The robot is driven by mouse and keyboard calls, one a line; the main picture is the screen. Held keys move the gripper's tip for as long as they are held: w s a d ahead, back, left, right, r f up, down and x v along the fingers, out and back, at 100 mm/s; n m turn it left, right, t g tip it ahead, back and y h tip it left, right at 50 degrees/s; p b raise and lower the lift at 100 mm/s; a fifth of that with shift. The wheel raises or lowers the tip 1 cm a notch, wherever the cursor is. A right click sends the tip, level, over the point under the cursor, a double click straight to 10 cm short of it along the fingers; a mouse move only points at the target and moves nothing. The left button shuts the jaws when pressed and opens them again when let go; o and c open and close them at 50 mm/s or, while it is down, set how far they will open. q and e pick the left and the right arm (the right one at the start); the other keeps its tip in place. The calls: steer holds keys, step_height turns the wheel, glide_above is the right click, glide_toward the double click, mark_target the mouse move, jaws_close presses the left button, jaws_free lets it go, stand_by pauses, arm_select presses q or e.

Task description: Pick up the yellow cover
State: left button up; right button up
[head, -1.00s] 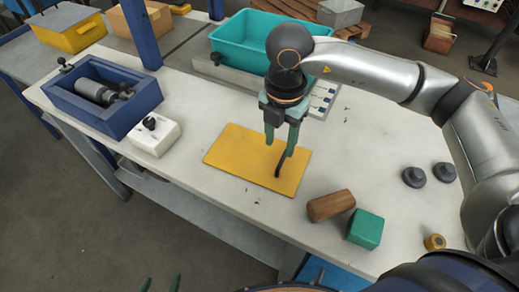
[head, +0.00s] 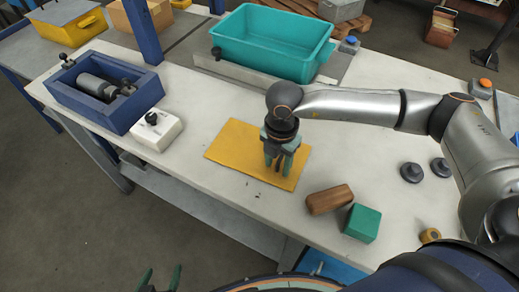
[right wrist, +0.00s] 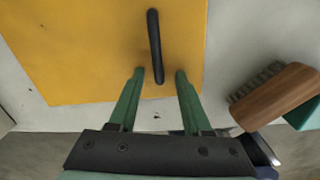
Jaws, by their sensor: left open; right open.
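The yellow cover (head: 239,147) is a flat plate lying on the white workbench. Its black bar handle (right wrist: 155,45) shows in the right wrist view, running up from between the fingertips. My right gripper (head: 278,168) is over the cover's right part, and it also shows in the right wrist view (right wrist: 159,75). Its green fingers are open, one on each side of the handle's near end. Whether they touch it I cannot tell. My left gripper (head: 160,280) is open and empty at the bottom edge of the head view, away from the bench.
A wooden brush (head: 329,199) and a green block (head: 362,222) lie right of the cover. A white switch box (head: 156,131) and a blue box with a roller (head: 105,116) stand left. A teal bin (head: 270,50) stands behind.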

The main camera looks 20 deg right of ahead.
steer(key=shift+c, duration=0.2)
jaws_close()
steer(key=shift+w+r, duration=0.1)
stand_by(1.0)
